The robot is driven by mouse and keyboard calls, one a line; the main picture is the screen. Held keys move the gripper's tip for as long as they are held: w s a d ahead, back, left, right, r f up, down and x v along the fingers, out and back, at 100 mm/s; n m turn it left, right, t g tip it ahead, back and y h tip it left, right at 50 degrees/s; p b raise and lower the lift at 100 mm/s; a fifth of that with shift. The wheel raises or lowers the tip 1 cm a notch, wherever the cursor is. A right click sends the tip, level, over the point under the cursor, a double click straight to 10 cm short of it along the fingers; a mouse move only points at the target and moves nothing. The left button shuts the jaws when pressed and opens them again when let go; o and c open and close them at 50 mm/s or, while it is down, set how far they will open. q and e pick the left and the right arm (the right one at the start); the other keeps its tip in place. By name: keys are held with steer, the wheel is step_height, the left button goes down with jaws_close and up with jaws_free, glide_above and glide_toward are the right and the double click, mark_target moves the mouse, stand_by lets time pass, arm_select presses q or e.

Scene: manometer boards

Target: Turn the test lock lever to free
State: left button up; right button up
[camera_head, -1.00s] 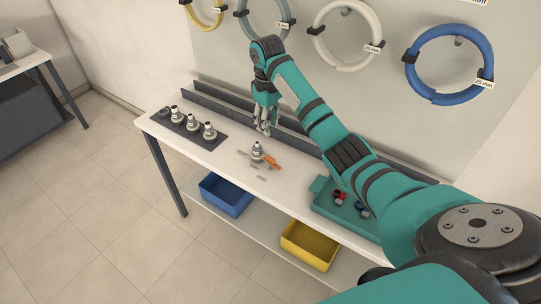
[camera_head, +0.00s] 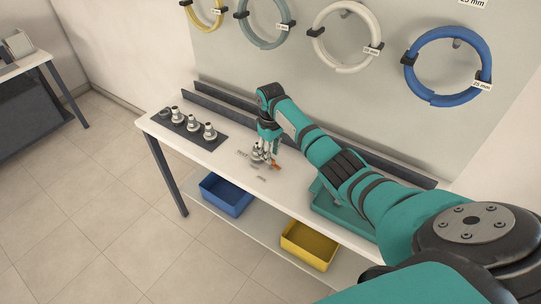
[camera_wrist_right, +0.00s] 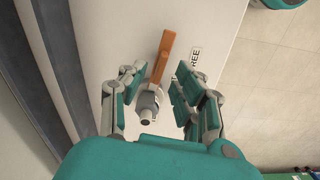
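The test lock is a small grey metal fitting on the white bench, with an orange lever (camera_head: 275,165) on its right side in the head view. In the right wrist view, the orange lever (camera_wrist_right: 164,52) reaches up from the grey fitting (camera_wrist_right: 149,101). A "FREE" label (camera_wrist_right: 195,57) lies on the bench to the right of the lever. My right gripper (camera_head: 266,154) is low over the fitting and partly hides it. In the wrist view its fingers (camera_wrist_right: 158,76) are apart, one side on each side of the lever, with gaps visible. My left gripper is not in view.
Several grey fittings stand on a dark mat (camera_head: 187,139) at the bench's left. A teal tray (camera_head: 328,207) is partly behind my right arm. Blue (camera_head: 226,196) and yellow (camera_head: 309,245) bins sit on the lower shelf. Dark rails run along the bench's back. Hose rings hang on the wall.

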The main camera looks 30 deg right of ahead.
steer(key=shift+f, duration=1.05)
jaws_close()
